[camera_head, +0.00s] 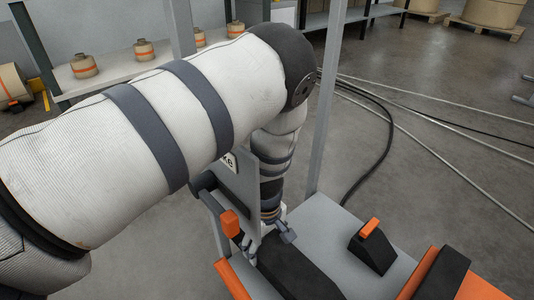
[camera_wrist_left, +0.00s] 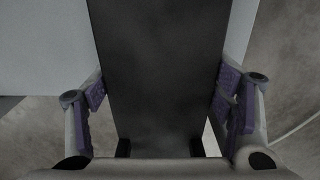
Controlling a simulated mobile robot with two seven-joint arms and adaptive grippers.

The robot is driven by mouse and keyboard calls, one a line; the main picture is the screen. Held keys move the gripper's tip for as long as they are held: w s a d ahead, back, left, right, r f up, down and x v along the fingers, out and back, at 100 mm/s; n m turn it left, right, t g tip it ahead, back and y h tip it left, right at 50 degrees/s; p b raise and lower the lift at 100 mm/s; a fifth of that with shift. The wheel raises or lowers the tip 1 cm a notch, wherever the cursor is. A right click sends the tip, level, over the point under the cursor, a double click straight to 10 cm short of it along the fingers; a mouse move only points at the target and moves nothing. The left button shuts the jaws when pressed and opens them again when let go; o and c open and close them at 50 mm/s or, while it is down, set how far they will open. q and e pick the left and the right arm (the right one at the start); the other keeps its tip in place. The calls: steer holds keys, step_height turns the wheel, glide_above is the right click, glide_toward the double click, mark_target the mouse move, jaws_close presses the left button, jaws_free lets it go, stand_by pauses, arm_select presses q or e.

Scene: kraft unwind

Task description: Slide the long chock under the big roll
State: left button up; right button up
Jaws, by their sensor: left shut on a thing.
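A long dark bar, which looks like the long chock (camera_head: 296,274), lies on a grey metal surface (camera_head: 326,222) in the head view, its near end cut off by the lower edge. My left gripper (camera_head: 266,242) reaches down to its far end. In the left wrist view the dark chock (camera_wrist_left: 160,75) fills the space between the purple-padded fingers of my left gripper (camera_wrist_left: 162,100), which is shut on it. My left arm hides much of the head view. I cannot make out the big roll for certain. My right gripper is not in view.
A black wedge with an orange top (camera_head: 372,250) stands on the grey surface, right of the chock. An orange and black part (camera_head: 440,274) is at the lower right. A grey post (camera_head: 326,110) rises behind. Cables (camera_head: 385,135) cross the floor. Small rolls (camera_head: 84,66) sit on a shelf.

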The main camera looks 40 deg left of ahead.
arm_select(q)
steer(key=shift+a, duration=0.1)
steer(key=o, duration=1.8)
steer(key=shift+o, duration=0.2)
step_height(320, 180, up, 12)
